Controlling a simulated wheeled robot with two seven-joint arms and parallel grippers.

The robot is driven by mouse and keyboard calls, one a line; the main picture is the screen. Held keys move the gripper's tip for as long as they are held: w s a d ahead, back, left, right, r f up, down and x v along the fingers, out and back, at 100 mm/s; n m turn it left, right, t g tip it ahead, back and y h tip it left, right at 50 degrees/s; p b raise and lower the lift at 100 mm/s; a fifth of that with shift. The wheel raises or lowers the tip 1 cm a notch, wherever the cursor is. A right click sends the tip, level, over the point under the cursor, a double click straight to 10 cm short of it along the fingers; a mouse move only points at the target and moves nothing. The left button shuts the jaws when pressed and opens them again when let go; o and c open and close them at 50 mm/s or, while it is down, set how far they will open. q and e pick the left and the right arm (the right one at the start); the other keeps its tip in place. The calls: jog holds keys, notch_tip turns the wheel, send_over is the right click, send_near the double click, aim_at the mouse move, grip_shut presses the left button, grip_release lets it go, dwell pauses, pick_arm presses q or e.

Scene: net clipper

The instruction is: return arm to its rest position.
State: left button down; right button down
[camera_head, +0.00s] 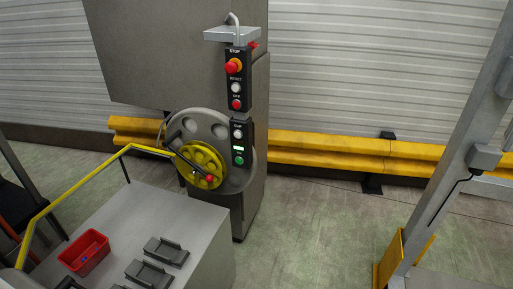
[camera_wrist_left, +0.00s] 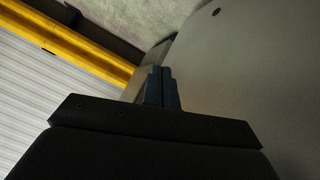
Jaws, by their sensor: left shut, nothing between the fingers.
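My left gripper (camera_wrist_left: 162,88) shows in the left wrist view, its two dark fingers together with nothing between them. A large grey surface (camera_wrist_left: 255,85) fills the right side of that view, close beside the fingers. I cannot tell whether they touch it. Neither gripper can be made out in the head view. My right gripper is in no view.
A grey machine (camera_head: 255,200) bears a yellow handwheel (camera_head: 200,165) and a button panel (camera_head: 237,85). In front, a grey table (camera_head: 190,215) holds a red bin (camera_head: 84,252) and dark holders (camera_head: 166,251). A yellow barrier (camera_head: 330,142) lines the wall.

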pick_arm(q)
jog(key=s+a+f+m+g, duration=0.1)
jog(key=s+a+f+g, duration=0.1)
jog(key=s, duration=0.7)
jog(key=s+a+f+m+g+y, duration=0.1)
jog(key=s+f+g, duration=0.2)
jog(key=s, duration=0.6)
jog(key=s+a+f+m+g+y, duration=0.1)
jog(key=s+a+f+g, duration=0.1)
jog(key=s+f, duration=0.4)
jog(key=s+g, duration=0.1)
jog(key=s, duration=0.3)
jog(key=shift+a, duration=0.35)
